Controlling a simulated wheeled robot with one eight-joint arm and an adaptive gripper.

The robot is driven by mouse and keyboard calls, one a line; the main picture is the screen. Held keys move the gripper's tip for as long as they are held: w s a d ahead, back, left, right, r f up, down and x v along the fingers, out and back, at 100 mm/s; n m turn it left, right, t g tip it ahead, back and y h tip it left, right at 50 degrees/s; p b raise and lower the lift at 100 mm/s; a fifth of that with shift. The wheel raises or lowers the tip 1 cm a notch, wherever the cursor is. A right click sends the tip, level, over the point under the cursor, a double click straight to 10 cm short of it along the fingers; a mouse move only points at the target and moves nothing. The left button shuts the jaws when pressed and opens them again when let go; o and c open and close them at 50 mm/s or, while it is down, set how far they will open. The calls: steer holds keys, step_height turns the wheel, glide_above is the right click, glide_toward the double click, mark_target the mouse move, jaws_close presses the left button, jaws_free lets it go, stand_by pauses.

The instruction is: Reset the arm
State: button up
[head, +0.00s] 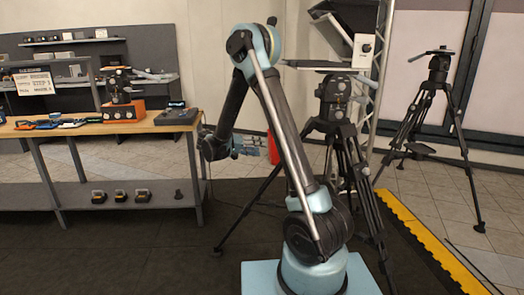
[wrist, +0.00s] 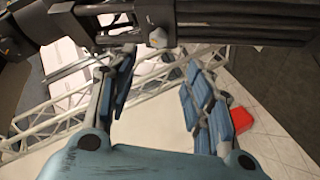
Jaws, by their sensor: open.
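My arm stands raised and bent in the head view, its forearm hanging down on the left side. My gripper (head: 250,145) is at the low end of it, pointing right, in front of the tripod area and small in that view. In the wrist view my gripper (wrist: 160,88) has its two blue-padded fingers spread apart with nothing between them. Behind the gap are a white truss and a pale surface.
A workbench (head: 95,127) with tools stands left. A camera tripod (head: 338,112) stands close behind my arm, another tripod (head: 437,72) farther right. A black rail-like structure (wrist: 215,22) crosses the wrist view's top. A red object (wrist: 241,120) lies beyond the right finger.

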stand_by(0.3)
steer(key=s+d+r+n+g+y, duration=0.1)
steer(key=s+d+r+y, duration=0.15)
steer(key=s+d, duration=0.55)
steer(key=s+d+r+n+g+y, duration=0.15)
steer(key=s+d+y, duration=0.25)
steer(key=s+d, duration=0.45)
steer(key=s+a+f+y, duration=0.2)
steer(key=s+f+y, duration=0.1)
steer(key=s, duration=0.9)
steer(key=s+a+f+y, duration=0.3)
steer(key=s+f+y, duration=0.1)
steer(key=s, duration=0.8)
steer(key=shift+f, duration=0.6)
steer(key=shift+n+y, duration=0.25)
steer(key=c, duration=0.3)
steer(key=shift+a, duration=0.15)
